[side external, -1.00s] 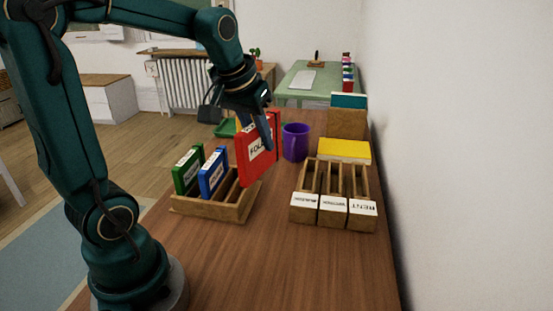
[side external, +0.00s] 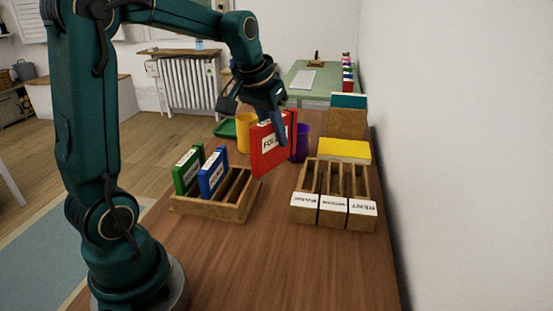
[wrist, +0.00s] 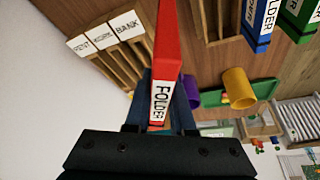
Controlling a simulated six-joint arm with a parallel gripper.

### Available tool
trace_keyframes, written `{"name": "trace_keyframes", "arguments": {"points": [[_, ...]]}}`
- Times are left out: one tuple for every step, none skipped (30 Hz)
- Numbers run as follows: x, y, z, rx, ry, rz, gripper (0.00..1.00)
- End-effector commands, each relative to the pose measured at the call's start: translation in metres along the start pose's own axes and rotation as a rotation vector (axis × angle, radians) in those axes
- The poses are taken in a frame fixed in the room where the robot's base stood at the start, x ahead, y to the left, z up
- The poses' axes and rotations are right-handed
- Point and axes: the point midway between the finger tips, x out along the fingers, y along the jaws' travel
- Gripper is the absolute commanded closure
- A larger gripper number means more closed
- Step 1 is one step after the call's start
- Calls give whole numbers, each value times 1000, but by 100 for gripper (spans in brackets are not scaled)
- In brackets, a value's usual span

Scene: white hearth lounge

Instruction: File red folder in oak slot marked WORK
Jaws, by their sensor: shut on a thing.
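My gripper (side external: 279,125) is shut on the red folder (side external: 270,153), whose white label reads FOLDER. The folder hangs upright in the air between the left rack and the oak sorter, partly hiding the purple mug. In the wrist view the red folder (wrist: 167,50) lies between my fingers. The oak sorter (side external: 333,222) has three slots with white front labels, and no folder shows in them. Its middle label (side external: 333,204) appears to read WORK; the wrist view shows the labels RENT, WORK (wrist: 101,34) and BANK.
A wooden rack (side external: 212,209) holds a green folder (side external: 187,171) and a blue folder (side external: 213,173). Behind stand a yellow cup (side external: 244,136), purple mug (side external: 302,146) and green tray (side external: 225,129). A yellow book (side external: 343,151) lies behind the sorter, near the right wall. The front table is clear.

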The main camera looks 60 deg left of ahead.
Motion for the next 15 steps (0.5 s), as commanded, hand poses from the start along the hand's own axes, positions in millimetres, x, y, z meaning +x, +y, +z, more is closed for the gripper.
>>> {"name": "trace_keyframes", "arguments": {"points": [[8, -10, -3, -28, -5, -11, 100], [12, -14, -4, -40, -4, -16, 100], [16, -19, -4, -53, -4, -21, 100], [20, -22, -3, -59, -4, -24, 100], [23, -23, -2, -64, -5, -25, 100], [28, -25, 1, -68, -5, -27, 100], [32, -25, 3, -70, -5, -27, 100], [37, -26, 5, -71, -6, -28, 100], [44, -26, 9, -72, -7, -28, 100], [49, -26, 11, -71, -7, -28, 100], [54, -26, 13, -71, -7, -27, 100], [61, -25, 16, -70, -7, -27, 100], [65, -25, 17, -70, -6, -27, 100], [69, -25, 19, -70, -6, -27, 100], [73, -25, 20, -70, -4, -27, 100]]}}
